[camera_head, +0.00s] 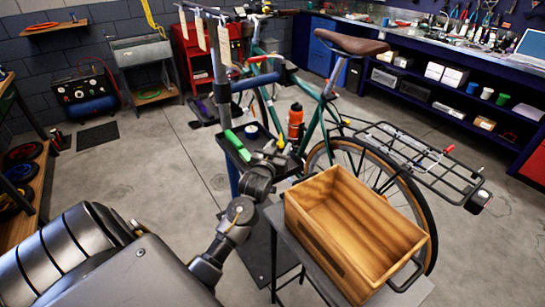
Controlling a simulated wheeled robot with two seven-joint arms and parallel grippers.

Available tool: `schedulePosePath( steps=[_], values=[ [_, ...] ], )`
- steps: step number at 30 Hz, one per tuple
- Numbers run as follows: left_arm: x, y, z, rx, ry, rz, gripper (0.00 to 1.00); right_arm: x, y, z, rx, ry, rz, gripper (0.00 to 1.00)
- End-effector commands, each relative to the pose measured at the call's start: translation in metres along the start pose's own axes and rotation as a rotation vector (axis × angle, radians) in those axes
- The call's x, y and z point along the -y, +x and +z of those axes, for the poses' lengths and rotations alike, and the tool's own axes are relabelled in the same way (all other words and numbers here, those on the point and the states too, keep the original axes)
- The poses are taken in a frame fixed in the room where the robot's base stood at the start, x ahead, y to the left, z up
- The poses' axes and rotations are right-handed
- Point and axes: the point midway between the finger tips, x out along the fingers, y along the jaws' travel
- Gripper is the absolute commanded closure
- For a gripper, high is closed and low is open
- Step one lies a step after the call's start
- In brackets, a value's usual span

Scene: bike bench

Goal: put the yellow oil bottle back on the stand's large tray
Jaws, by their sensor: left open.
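My left gripper (273,152) is open at the right end of the stand's large tray (228,152), a dark shallow tray on the blue repair stand. A small yellow piece, which looks like part of the yellow oil bottle (281,142), shows right at the gripper's fingers. The rest of it is hidden, and I cannot tell whether it stands on the tray or sits between the fingers. A green item (233,140) lies on the tray's left part. My right gripper is not in view.
An empty wooden crate (355,230) stands on a small grey table (290,240), right of my left arm. A green bicycle (318,125) with an orange bottle (295,120) is behind the tray. A workbench (440,50) lines the back right. The left floor is mostly clear.

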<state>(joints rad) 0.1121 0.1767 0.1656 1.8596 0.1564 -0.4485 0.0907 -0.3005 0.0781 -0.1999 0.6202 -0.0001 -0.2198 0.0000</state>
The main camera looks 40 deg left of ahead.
Motion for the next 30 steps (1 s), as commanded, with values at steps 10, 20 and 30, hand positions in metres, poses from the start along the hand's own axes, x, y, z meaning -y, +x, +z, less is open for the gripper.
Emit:
schedulePosePath(
  steps=[10, 20, 30],
  values=[
    [0.0, -0.073, 0.002, 0.001, -0.001, 0.0, 0.55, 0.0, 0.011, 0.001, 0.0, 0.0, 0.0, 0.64],
    [0.0, -0.107, 0.001, 0.0, -0.001, -0.001, 0.55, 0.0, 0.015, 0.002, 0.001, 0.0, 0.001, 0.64],
    [0.0, -0.108, 0.0, 0.0, -0.001, -0.001, 0.55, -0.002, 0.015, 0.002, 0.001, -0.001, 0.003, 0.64]
  ],
)
